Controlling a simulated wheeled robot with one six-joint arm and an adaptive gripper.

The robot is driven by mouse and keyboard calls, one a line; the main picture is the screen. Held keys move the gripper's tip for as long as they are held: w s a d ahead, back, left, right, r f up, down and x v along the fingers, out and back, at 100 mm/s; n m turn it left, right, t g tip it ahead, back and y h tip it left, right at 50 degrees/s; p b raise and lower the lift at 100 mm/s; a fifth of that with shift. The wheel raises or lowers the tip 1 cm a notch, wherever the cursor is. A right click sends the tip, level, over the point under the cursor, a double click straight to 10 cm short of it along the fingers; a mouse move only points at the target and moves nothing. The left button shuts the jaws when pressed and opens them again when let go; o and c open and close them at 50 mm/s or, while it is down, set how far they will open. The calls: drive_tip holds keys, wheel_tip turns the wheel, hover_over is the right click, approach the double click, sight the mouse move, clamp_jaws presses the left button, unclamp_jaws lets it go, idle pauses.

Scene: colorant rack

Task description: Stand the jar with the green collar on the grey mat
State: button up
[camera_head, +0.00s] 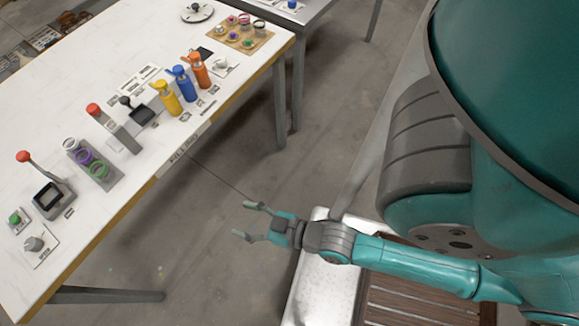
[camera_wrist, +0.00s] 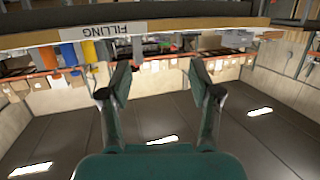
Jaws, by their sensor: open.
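My gripper (camera_head: 243,219) is open and empty, off the table's edge and well to the right of the rack. In the wrist view its fingers (camera_wrist: 161,84) are apart with nothing between them.
Yellow, blue and orange bottles (camera_head: 185,86) stand along the table's front edge. A tan tray of small jars (camera_head: 236,37) lies at the far end. Open floor (camera_head: 195,225) separates my gripper from the table.

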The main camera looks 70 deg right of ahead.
drive_tip(key=s+r, duration=0.7)
drive_tip(key=s, duration=0.6)
drive_tip(key=shift+a+r, duration=0.25)
drive_tip(key=shift+a, duration=0.05)
drive_tip(key=shift+c, duration=0.2)
